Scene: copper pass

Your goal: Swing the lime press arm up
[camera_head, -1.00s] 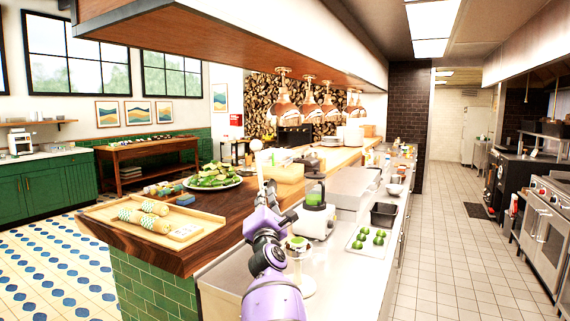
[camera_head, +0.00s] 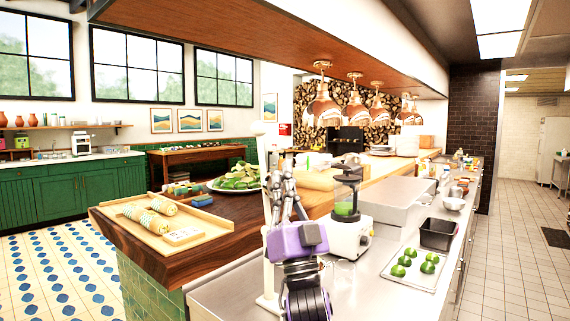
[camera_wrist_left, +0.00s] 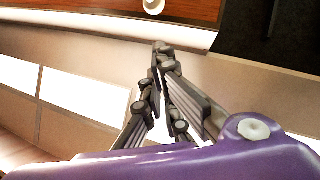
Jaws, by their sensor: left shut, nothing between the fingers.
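A tall white upright (camera_head: 268,275), which looks like the lime press, stands at the left edge of the steel counter. Its upper end rises beside and above my left gripper, and my purple wrist hides much of its middle and base. I cannot clearly tell its arm from its post. My left gripper (camera_head: 283,172) points up just right of the upright; I cannot tell if they touch. In the left wrist view the dark fingers (camera_wrist_left: 160,50) are closed together with nothing between them, and the press is not recognisable there. My right gripper is out of view.
A blender (camera_head: 346,205) stands close to the right of my left wrist. A tray (camera_head: 405,282) with several limes and a black bin (camera_head: 437,236) are farther right. A wooden board (camera_head: 150,227) with rolls lies left. Copper lamps (camera_head: 322,105) hang behind.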

